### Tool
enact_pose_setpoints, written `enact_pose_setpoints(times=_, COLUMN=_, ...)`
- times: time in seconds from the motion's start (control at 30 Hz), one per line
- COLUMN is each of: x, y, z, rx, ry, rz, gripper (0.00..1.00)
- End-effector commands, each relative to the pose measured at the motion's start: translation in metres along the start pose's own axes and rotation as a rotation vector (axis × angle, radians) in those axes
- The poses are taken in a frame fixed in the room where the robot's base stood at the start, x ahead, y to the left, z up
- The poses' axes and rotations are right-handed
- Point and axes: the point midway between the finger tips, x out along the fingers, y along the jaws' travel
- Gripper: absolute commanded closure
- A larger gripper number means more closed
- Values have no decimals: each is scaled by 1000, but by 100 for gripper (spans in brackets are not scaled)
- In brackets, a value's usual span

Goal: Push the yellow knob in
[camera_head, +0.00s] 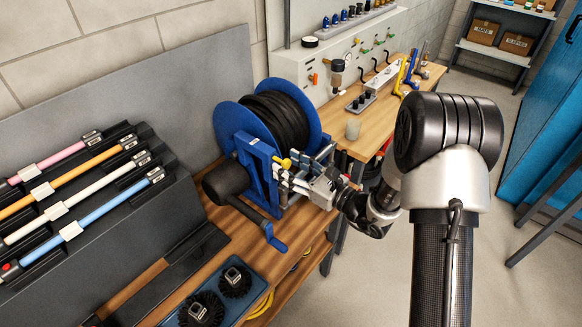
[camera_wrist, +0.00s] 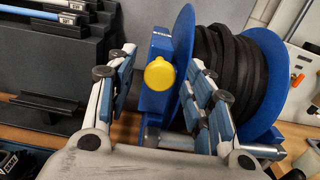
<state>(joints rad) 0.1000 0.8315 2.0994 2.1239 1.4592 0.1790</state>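The yellow knob (camera_wrist: 160,73) sits on the blue frame of the hose reel, facing the wrist camera. In the head view the knob (camera_head: 284,163) is a small yellow spot beside the fingertips. My gripper (camera_wrist: 163,60) is open, with one finger left of the knob and one right of it in the wrist view. Nothing is between the fingers except the view of the knob and frame. In the head view my gripper (camera_head: 283,175) reaches in from the right. I cannot tell whether any finger touches the knob or frame.
The blue reel (camera_head: 223,125) holds coiled black hose (camera_head: 276,120). A crank with a blue handle (camera_head: 276,238) sticks out in front. A dark rack (camera_head: 110,225) with coloured rods stands left. A tray with black round brushes (camera_head: 235,281) lies at the front.

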Motion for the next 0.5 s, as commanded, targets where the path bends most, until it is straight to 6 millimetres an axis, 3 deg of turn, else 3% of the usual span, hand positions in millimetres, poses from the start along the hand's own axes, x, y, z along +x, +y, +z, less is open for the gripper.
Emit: enact_pose_setpoints(times=0.5, x=0, y=0, z=0, rx=0, ry=0, rz=0, gripper=86)
